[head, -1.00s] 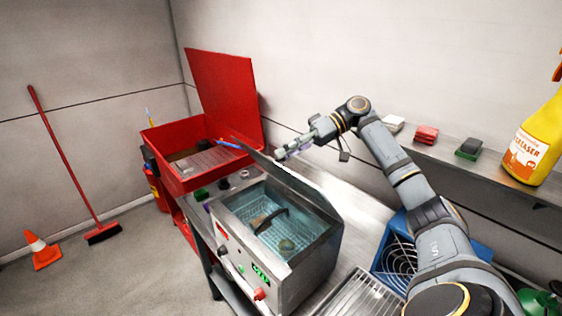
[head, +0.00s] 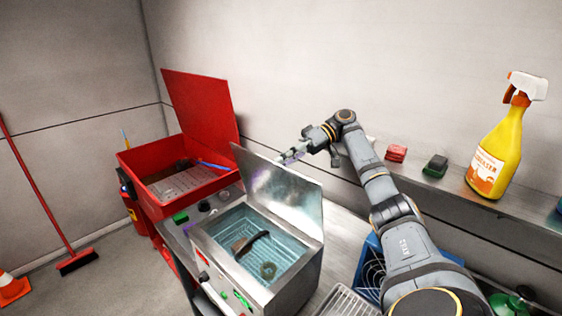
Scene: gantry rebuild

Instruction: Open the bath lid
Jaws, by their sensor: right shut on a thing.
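The bath (head: 290,281) is a steel box with a green display on its front, standing on the bench. Its metal lid (head: 278,195) is raised at the back edge and stands steeply up. Inside the open bath, a basket (head: 228,226) sits in bluish liquid with a dark curved part and a ring-like part in it. My left gripper is not in view.
A red parts washer (head: 165,192) with its red lid up stands left of the bath. A blue fan crate (head: 367,265) and a metal rack (head: 348,303) are to the right. A wall shelf (head: 448,184) holds a yellow spray bottle (head: 498,150) and colored blocks.

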